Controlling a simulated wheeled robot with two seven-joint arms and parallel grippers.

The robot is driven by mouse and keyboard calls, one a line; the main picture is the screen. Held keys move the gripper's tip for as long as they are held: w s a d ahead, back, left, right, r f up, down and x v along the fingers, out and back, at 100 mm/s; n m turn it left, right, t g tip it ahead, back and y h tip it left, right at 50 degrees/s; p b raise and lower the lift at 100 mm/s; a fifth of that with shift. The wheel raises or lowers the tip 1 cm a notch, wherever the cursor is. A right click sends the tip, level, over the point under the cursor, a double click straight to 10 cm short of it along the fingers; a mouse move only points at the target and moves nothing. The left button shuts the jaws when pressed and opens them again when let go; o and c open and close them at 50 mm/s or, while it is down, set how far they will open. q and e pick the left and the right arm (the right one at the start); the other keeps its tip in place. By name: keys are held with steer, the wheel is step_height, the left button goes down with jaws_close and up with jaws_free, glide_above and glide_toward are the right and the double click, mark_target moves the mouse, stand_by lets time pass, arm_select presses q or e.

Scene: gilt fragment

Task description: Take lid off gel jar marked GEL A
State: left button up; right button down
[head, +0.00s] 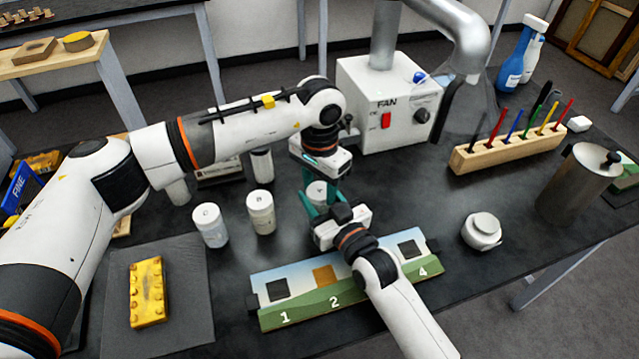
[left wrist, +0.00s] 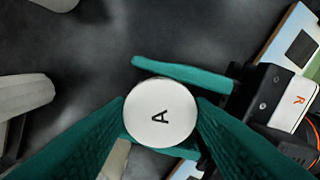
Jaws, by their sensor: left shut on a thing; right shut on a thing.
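The GEL A jar (head: 317,192) is pale, with a round white lid marked A (left wrist: 161,112). It stands in the middle of the dark table, partly hidden by my grippers. My left gripper (head: 317,182) reaches down from above, its teal fingers shut on the lid's two sides; they also show in the left wrist view (left wrist: 161,118). My right gripper (head: 320,207) comes from the front, its teal fingers shut around the jar body below the lid. I cannot tell whether there is a gap between lid and jar.
Two white lidded jars (head: 210,225) (head: 260,212) stand left of the GEL A jar. A strip with numbered squares (head: 300,310) lies in front, under my right arm. The fan box (head: 385,100) is behind. A squat white pot (head: 482,230) stands right, with bare table around it.

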arm_select(q)
steer(key=shift+n, duration=1)
steer(key=o, duration=1.1)
steer(key=shift+r, duration=2.35)
steer(key=shift+c, duration=0.2)
step_height(320, 180, up, 3)
steer(key=m, duration=0.3)
steer(key=shift+c, duration=0.2)
steer(key=shift+m, duration=0.3)
step_height(320, 180, down, 8)
steer(key=shift+r, duration=0.15)
